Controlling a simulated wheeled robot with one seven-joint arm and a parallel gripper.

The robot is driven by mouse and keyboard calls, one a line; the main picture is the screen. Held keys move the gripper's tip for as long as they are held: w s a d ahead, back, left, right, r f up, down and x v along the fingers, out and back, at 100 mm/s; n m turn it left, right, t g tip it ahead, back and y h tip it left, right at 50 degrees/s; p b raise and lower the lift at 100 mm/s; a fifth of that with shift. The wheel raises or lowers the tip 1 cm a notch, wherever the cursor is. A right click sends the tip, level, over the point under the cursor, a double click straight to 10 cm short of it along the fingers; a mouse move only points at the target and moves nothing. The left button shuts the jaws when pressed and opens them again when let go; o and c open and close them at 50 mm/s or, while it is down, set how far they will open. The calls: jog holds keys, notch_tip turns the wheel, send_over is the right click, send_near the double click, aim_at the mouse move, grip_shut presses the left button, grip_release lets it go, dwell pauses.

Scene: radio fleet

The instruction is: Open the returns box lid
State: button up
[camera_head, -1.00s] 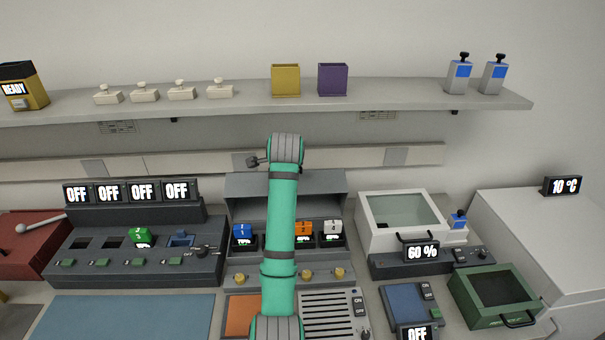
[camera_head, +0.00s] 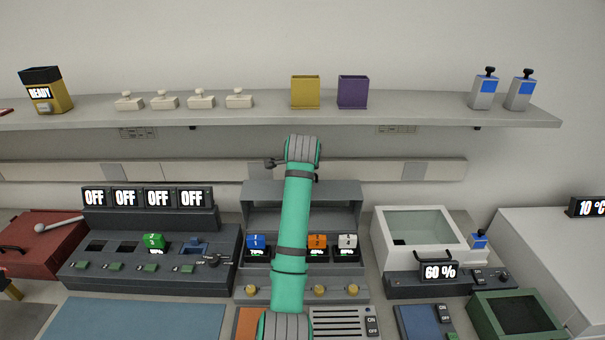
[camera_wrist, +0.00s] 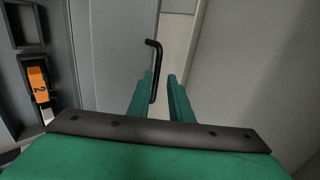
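No label in view names the returns box, so I cannot tell which box it is. A red box (camera_head: 40,243) with a grey-knobbed lever and a black handle (camera_head: 12,248) stands at the far left. A green box (camera_head: 515,315) with a dark top panel sits at the lower right, cut off by the frame edge. My gripper (camera_wrist: 161,76) shows in the wrist view with its fingers apart. A bent black rod (camera_wrist: 154,65) shows between or just beyond the fingertips; contact cannot be told.
A charger with coloured radios stands behind my arm; its orange radio (camera_wrist: 38,84) shows in the wrist view. A white box (camera_head: 420,237) is right of it, a console (camera_head: 150,262) left. A shelf (camera_head: 400,116) runs above. The blue mat (camera_head: 145,318) is bare.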

jog(key=shift+o, duration=0.7)
jog(key=shift+r, duration=0.45)
jog(key=shift+f, duration=0.2)
jog(key=shift+a+f, duration=0.1)
jog(key=v, duration=1)
jog(key=shift+s+r, duration=0.3)
